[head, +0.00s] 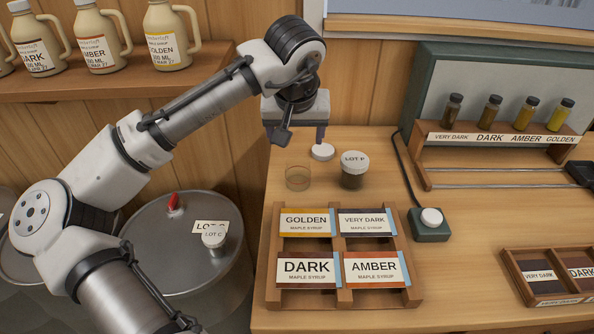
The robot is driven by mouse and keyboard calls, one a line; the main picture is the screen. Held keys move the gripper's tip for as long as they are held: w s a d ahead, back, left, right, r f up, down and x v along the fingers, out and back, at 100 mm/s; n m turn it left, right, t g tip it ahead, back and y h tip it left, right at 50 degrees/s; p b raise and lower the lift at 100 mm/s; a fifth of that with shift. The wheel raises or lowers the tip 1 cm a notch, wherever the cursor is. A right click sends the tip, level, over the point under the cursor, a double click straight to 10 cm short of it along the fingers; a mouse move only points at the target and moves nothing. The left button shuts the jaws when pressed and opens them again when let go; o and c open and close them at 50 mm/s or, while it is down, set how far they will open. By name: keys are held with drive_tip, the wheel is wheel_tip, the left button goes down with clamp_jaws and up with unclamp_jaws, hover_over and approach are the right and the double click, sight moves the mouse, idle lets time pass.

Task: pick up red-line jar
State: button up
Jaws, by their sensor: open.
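My gripper (301,136) is open and points down above the back left of the table, with nothing seen between its fingers. A small clear open jar (297,179) stands upright on the table below it, apart from the fingers; it looks empty or nearly so. A white round lid (322,152) lies just behind and to the right of it, below the right finger. A dark-filled jar (353,179) with a white lid marked LOT P stands upright to the right. No red line can be made out on either jar.
A wooden rack (343,244) with several labelled cards sits in front of the jars. A button box (430,228), a sample stand (500,138) and another tray (550,287) are to the right. A lidded LOT C jar (214,243) stands on a steel drum (180,275) at left.

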sight(298, 159)
drive_tip(key=shift+s+d+p+x, duration=0.15)
drive_tip(key=shift+p+x, duration=0.35)
drive_tip(key=shift+x, duration=1.75)
drive_tip(key=shift+s+d+p+x, duration=0.1)
drive_tip(key=shift+s+p+x, duration=0.25)
drive_tip(key=shift+x, duration=1.9)
drive_tip(key=shift+w+f, duration=0.1)
drive_tip(key=shift+f, duration=0.05)
drive_tip(key=c, duration=1.3)
drive_tip(key=shift+c, duration=0.2)
